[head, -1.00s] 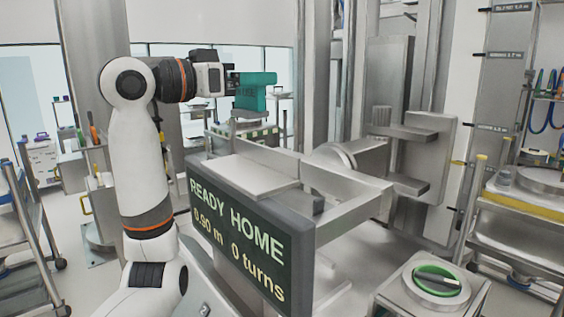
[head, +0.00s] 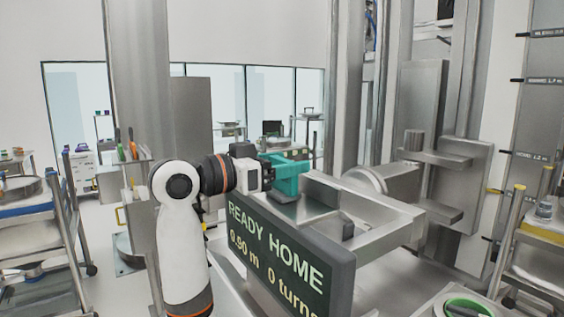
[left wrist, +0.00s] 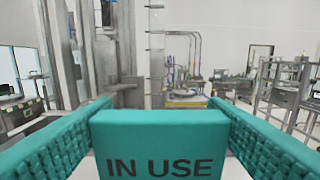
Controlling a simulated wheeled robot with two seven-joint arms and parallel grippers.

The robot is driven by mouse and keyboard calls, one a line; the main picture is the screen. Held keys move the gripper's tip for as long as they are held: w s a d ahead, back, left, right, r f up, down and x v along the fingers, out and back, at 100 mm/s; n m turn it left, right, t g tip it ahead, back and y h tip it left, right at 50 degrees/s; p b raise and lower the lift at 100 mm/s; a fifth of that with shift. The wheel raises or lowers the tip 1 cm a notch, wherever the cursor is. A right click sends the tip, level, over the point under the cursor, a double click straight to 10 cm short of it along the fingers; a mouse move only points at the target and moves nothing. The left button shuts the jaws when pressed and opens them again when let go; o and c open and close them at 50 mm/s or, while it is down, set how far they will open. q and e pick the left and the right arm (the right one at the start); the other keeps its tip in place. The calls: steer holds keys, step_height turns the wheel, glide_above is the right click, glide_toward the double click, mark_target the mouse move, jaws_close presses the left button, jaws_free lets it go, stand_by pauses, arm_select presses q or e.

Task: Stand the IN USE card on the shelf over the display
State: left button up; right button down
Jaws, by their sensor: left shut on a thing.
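The teal IN USE card (left wrist: 160,145) stands between the two teal fingers of my left gripper in the left wrist view, its dark lettering facing the camera. My left gripper (head: 288,178) is shut on it, low over the grey shelf (head: 312,208) on top of the display (head: 275,258). In the head view the card merges with the teal fingers. I cannot tell whether its lower edge touches the shelf. The dark display reads READY HOME, 0.90 m, 0 turns. My right gripper is not in view.
A steel lift column with a forked bracket (head: 435,160) stands behind and right of the display. A metal frame rail (head: 385,220) runs beside the shelf. Carts stand at left (head: 45,225) and right (head: 535,235). A green round item (head: 465,308) sits at lower right.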

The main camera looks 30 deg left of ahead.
arm_select(q)
steer(key=shift+f, duration=0.1)
steer(key=o, duration=1)
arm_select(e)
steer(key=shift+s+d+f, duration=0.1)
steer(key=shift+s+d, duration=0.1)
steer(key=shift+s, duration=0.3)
arm_select(q)
steer(key=shift+r, duration=0.2)
steer(key=b+v, duration=0.4)
steer(key=v, duration=0.8)
steer(key=shift+f, duration=0.15)
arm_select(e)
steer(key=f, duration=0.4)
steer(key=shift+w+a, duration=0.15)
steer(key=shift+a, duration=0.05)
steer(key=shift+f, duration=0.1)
